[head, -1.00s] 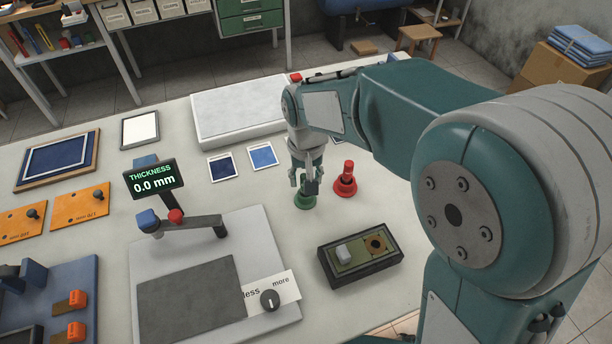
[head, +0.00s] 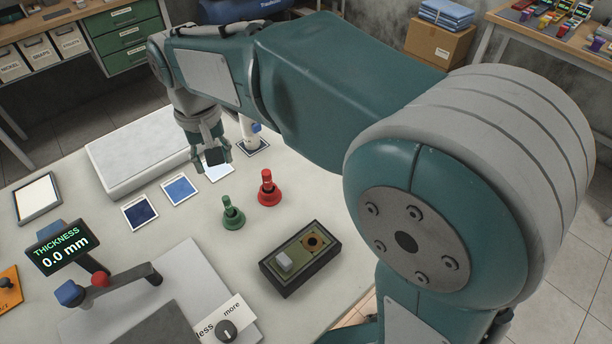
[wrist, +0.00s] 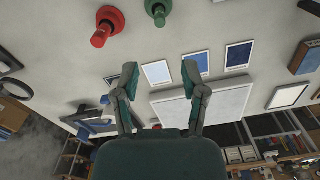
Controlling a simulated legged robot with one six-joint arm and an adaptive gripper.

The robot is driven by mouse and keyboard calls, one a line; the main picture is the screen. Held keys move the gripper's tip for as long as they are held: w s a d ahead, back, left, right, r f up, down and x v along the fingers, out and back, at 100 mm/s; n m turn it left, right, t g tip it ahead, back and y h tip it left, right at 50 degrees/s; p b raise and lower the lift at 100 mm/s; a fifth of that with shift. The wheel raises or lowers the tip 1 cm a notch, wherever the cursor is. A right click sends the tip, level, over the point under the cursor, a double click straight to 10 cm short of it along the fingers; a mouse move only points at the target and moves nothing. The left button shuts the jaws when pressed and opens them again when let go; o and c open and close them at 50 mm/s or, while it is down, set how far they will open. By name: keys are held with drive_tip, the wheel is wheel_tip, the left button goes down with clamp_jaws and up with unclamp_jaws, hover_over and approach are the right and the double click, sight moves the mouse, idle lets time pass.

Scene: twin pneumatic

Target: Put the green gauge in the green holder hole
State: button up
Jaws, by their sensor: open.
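The green gauge (head: 227,202) stands upright in the round, flared green holder (head: 233,220) on the table. How deep it sits in the hole cannot be told. The green piece also shows at the top edge of the wrist view (wrist: 158,10). My gripper (head: 217,160) is up and behind it, over the white sample cards, clear of the green gauge. In the wrist view my gripper (wrist: 160,70) has its fingers spread with nothing between them.
A red gauge in a red holder (head: 269,195) stands right of the green one. A dark box with a switch (head: 300,258) lies in front. A thickness display (head: 62,245) is at left. A pale slab (head: 135,160) and blue cards (head: 180,190) lie behind.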

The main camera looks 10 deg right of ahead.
drive_tip(key=s+d+r+m+t, duration=0.1)
drive_tip(key=s+d+r, duration=0.15)
drive_tip(key=d, duration=0.55)
drive_tip(key=s+d+r+m+t, duration=0.1)
drive_tip(key=s+d+t, duration=0.15)
drive_tip(key=d, duration=0.45)
drive_tip(key=s+d+f+m+t, duration=0.1)
drive_tip(key=s+d+f+t, duration=0.1)
drive_tip(key=s+d, duration=0.7)
drive_tip(key=shift+s+f+m, duration=0.15)
drive_tip(key=shift+f+m, duration=0.25)
drive_tip(key=shift+f, duration=0.2)
